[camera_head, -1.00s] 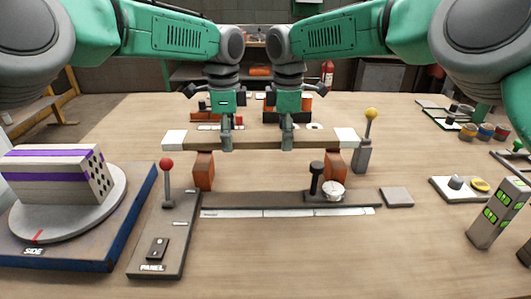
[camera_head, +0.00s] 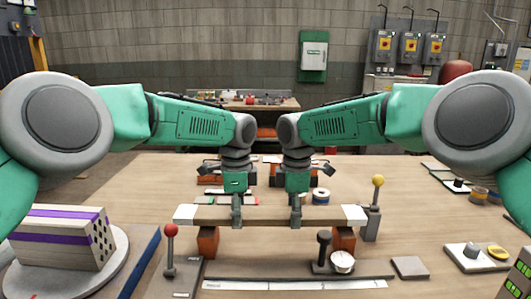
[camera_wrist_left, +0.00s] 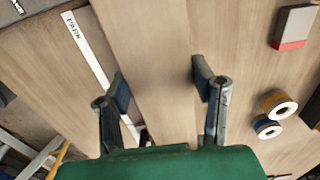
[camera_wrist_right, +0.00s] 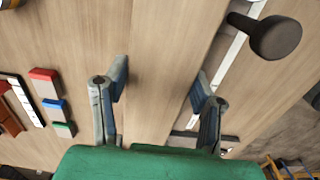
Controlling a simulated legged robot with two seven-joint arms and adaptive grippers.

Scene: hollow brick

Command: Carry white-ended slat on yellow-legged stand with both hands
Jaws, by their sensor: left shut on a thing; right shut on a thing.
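The long wooden slat (camera_head: 268,215) with white ends lies crosswise at the middle of the head view, over two orange blocks (camera_head: 208,241) (camera_head: 343,239). I cannot tell whether it touches them or is just above. My left gripper (camera_head: 236,216) is shut on the slat left of its middle. My right gripper (camera_head: 296,216) is shut on it right of its middle. The slat also runs between the fingers in the left wrist view (camera_wrist_left: 150,50) and the right wrist view (camera_wrist_right: 170,50). I cannot make out the yellow-legged stand in the head view.
A red-knobbed lever (camera_head: 170,245) stands left of the near blocks and a yellow-knobbed lever (camera_head: 375,200) right. A black knob post (camera_head: 323,248) and a white round dial (camera_head: 342,262) stand in front. A striped box (camera_head: 62,238) sits at left on a round plate.

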